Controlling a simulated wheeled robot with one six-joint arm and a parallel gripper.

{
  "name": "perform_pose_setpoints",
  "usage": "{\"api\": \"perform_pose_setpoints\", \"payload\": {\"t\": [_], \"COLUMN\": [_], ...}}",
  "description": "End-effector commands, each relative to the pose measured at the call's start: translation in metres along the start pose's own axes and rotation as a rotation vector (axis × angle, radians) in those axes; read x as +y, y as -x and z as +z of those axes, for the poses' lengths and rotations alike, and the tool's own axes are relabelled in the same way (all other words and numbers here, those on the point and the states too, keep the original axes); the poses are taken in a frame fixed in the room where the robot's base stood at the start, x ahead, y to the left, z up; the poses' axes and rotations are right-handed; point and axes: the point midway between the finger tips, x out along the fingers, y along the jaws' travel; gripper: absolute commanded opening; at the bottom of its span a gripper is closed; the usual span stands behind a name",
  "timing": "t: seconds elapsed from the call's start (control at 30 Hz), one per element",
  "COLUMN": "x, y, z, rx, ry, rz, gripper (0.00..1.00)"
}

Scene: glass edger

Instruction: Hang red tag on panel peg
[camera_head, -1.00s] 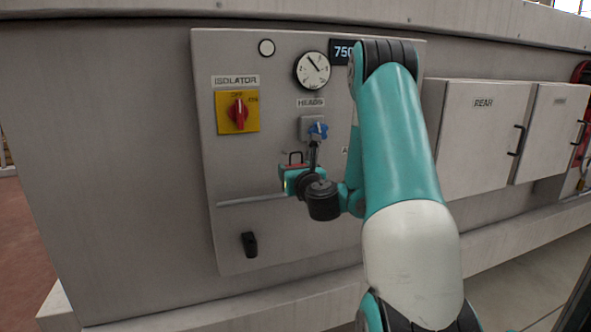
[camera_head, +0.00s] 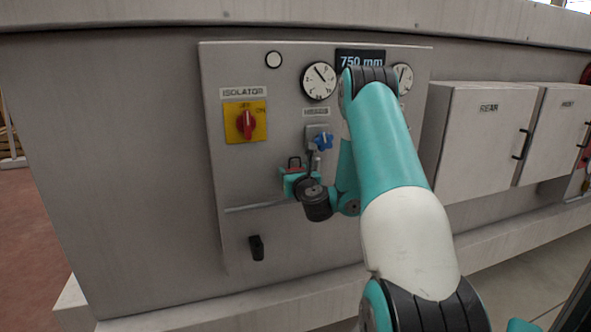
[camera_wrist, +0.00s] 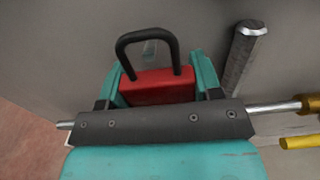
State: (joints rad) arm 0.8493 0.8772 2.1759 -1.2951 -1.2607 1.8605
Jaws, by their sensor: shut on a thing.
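My gripper (camera_head: 297,184) is in front of the grey panel (camera_head: 235,180), below the blue knob. It is shut on a red block with a dark loop, like a padlock, which I take for the red tag (camera_head: 294,168). In the wrist view the red tag (camera_wrist: 158,87) sits between the teal fingers, its dark loop standing up beyond them.
A yellow isolator plate with a red handle (camera_head: 247,123) is up left of my gripper. The blue knob (camera_head: 323,141) is close above it. A thin rail (camera_head: 250,207) runs just below. Grey cabinets (camera_head: 483,140) stand right. In the wrist view a dark cylinder (camera_wrist: 243,55) is beside the right finger.

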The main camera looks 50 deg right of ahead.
Motion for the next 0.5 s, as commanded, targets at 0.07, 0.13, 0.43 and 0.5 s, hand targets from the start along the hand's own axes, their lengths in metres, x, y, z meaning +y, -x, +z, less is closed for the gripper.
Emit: {"api": "perform_pose_setpoints", "payload": {"t": [0.07,0.13,0.43,0.5], "x": [0.000,0.000,0.001,0.000], "y": [-0.004,-0.007,-0.019,-0.022], "z": [0.003,0.003,0.002,0.000], "rx": [0.000,0.000,-0.001,-0.002], "ry": [0.000,0.001,0.001,0.001], "rz": [0.001,0.001,0.002,0.002], "gripper": [0.28,0.28,0.28,0.28]}}
